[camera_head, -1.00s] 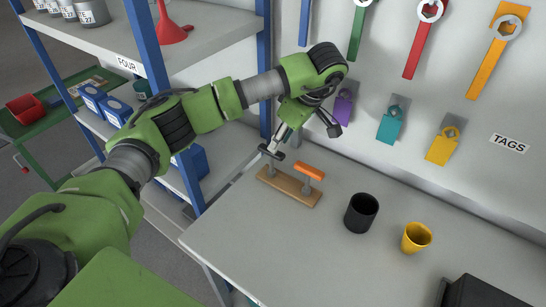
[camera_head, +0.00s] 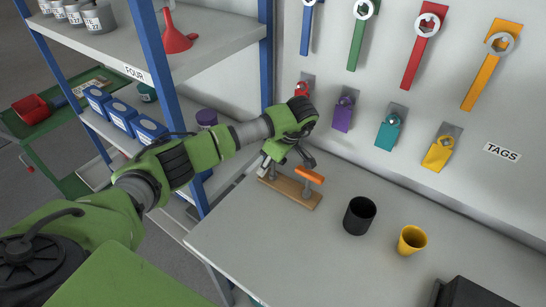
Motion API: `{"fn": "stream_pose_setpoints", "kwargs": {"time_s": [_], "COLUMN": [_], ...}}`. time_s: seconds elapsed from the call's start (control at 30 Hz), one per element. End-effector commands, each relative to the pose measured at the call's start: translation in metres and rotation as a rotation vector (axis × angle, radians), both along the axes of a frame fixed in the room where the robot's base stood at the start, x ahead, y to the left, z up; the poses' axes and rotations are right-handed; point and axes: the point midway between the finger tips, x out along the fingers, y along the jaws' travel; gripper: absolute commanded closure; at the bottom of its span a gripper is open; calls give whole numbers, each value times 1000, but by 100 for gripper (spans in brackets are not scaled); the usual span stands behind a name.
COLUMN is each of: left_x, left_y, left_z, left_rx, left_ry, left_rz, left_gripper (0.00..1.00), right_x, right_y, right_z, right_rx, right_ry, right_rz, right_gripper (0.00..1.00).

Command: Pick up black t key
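A wooden stand (camera_head: 291,193) sits on the grey worktop near the back left. An orange T key (camera_head: 309,175) stands upright in its right part. My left gripper (camera_head: 286,161) is over the left part of the stand, pointing down, its fingers apart. It largely covers the place of the black T key, whose handle I cannot make out clearly now. I cannot tell whether a finger touches the key. My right gripper is not in view.
A black cup (camera_head: 360,215) and a yellow cup (camera_head: 412,240) stand right of the stand. A black box (camera_head: 485,292) is at the lower right. Coloured wrenches and tags hang on the back wall. The worktop's front is clear.

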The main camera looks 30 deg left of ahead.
Motion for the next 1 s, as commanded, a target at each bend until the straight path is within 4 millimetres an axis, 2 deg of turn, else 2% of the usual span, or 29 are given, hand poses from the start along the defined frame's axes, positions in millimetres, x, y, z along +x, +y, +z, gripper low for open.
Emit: {"fn": "stream_pose_setpoints", "kwargs": {"time_s": [0.13, 0.17, 0.2, 0.27, 0.77, 1.0], "left_x": [0, 0, 0, 0, 1, 2], "left_y": [0, 0, 0, -1, 0, 0], "left_z": [0, 0, 0, 0, 2, 22], "left_rx": [0, 0, 0, 0, 0, 0], "left_ry": [-1, -1, -1, -1, -2, -7], "left_rz": [0, 0, 0, 0, -1, -2], "left_gripper": [73, 76, 86, 100, 100, 100], "right_x": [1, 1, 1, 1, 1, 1], "right_y": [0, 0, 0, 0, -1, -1], "right_z": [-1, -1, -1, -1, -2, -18], "right_rx": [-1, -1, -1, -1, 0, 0], "right_ry": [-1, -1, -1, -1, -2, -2], "right_rz": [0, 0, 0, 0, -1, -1], "right_gripper": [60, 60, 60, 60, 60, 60]}}
